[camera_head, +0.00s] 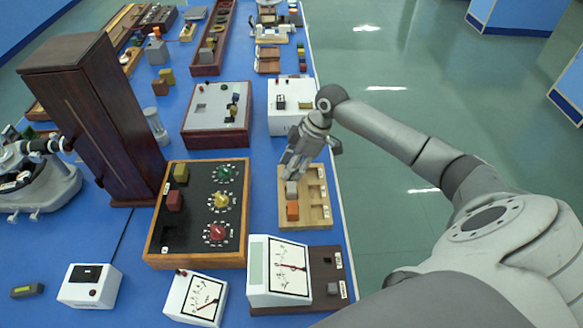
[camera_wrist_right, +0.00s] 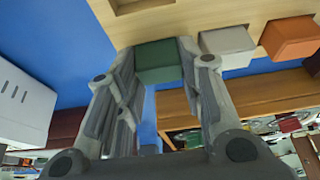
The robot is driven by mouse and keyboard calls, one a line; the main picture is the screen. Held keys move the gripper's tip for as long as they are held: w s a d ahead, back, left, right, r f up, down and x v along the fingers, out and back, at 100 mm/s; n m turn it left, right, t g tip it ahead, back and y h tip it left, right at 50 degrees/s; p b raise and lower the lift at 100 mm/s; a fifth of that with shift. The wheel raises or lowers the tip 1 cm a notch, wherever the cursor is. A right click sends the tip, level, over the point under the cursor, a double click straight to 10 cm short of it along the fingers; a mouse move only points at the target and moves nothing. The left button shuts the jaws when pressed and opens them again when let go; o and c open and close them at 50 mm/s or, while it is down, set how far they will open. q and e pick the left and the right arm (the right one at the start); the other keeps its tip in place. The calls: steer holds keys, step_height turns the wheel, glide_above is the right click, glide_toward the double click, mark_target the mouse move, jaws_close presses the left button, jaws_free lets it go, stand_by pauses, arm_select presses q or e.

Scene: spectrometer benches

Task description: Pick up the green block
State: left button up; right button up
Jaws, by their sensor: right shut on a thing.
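The green block (camera_wrist_right: 158,62) is between the two fingertips of my right gripper (camera_wrist_right: 160,75) in the right wrist view. In the head view my right gripper (camera_head: 291,168) is over the far-left part of a light wooden tray (camera_head: 309,224), and its fingers hide the block. I cannot tell whether the block is clear of the tray. A pale grey block (camera_head: 292,188) and an orange block (camera_head: 292,211) sit in the tray's left row; they also show in the wrist view as the grey block (camera_wrist_right: 228,46) and the orange block (camera_wrist_right: 291,38).
A black panel with colored dials (camera_head: 188,237) lies left of the tray. A white meter (camera_head: 280,272) on a dark base stands in front of it. A white box (camera_head: 285,100) stands behind it. A tall dark wooden cabinet (camera_head: 95,110) stands at left. The table edge runs close on the right.

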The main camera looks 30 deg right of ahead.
steer(key=shift+w+r, duration=0.1)
steer(key=shift+r, duration=0.6)
steer(key=s+d+r+p, duration=0.1)
steer(key=s+d+r, duration=0.1)
steer(key=s+r, duration=1.2)
steer(key=shift+d+r, duration=0.3)
steer(key=shift+d, duration=0.1)
stand_by(0.4)
